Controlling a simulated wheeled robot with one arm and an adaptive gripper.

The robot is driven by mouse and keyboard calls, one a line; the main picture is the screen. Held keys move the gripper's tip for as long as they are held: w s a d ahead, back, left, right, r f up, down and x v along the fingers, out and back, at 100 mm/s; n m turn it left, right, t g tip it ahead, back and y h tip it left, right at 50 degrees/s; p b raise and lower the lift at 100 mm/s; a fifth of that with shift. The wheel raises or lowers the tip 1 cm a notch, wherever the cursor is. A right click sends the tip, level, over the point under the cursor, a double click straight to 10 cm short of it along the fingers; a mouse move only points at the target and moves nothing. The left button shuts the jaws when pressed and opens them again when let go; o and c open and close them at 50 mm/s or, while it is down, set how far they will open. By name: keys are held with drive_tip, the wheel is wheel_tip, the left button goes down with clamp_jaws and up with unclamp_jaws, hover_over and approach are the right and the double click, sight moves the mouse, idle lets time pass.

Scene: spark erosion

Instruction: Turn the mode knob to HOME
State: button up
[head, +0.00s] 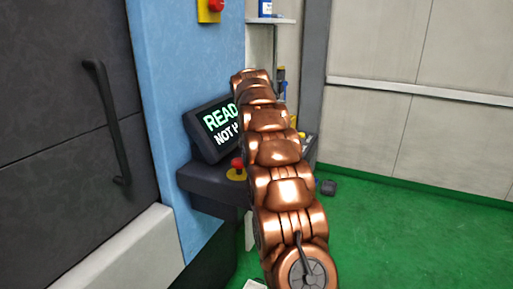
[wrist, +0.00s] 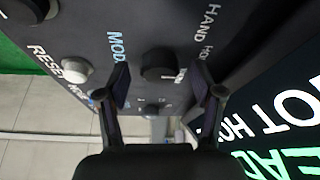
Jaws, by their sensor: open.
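The mode knob (wrist: 160,66) is a black round knob on the dark console panel in the wrist view. It lies between the MODE lettering (wrist: 117,45) and the HAND lettering (wrist: 212,20), with a small pale mark on its lower right side. A partly covered label beginning "HO" shows near HAND. My gripper (wrist: 160,76) is open, with one dark finger on each side of the knob. I cannot tell whether the fingers touch it. In the head view, my copper arm hides the gripper and the knob.
A white button (wrist: 75,71) by RESET is left of the fingers, and a smaller dark knob (wrist: 152,108) is below. The screen (head: 209,137) shows READ… NOT H…. A red stop button (head: 237,164) stands on the console (head: 205,185). Green floor (head: 410,225) is open at right.

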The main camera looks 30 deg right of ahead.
drive_tip(key=v, duration=0.7)
drive_tip(key=shift+r, duration=0.15)
drive_tip(key=shift+a, duration=0.1)
idle(0.3)
drive_tip(key=s+a+n, duration=0.1)
drive_tip(key=s+a, duration=0.1)
drive_tip(key=a, duration=0.1)
drive_tip(key=s+a+n+y, duration=0.1)
drive_tip(key=s+a, duration=0.2)
drive_tip(key=s+a+n, duration=0.1)
drive_tip(key=s+a, duration=0.1)
drive_tip(key=a, duration=0.2)
drive_tip(key=shift+s+a+f+g, duration=0.15)
drive_tip(key=shift+s+f+g, duration=0.15)
drive_tip(key=shift+f+g, duration=0.1)
drive_tip(key=s+a+f+n+g+y, duration=0.1)
drive_tip(key=s+a+f, duration=0.4)
drive_tip(key=s, duration=0.8)
drive_tip(key=s+a+f+n+g, duration=0.1)
drive_tip(key=s+a+f+n, duration=0.2)
drive_tip(key=s, duration=1)
drive_tip(key=s+a+f+n+g+y, duration=0.1)
drive_tip(key=s+a+f+n, duration=0.2)
drive_tip(key=s+a+f, duration=0.5)
drive_tip(key=s+a, duration=0.3)
drive_tip(key=s, duration=0.2)
drive_tip(key=shift+s+a+g+y, duration=0.2)
drive_tip(key=shift+s+g+y, duration=0.1)
drive_tip(key=shift+s+g, duration=0.1)
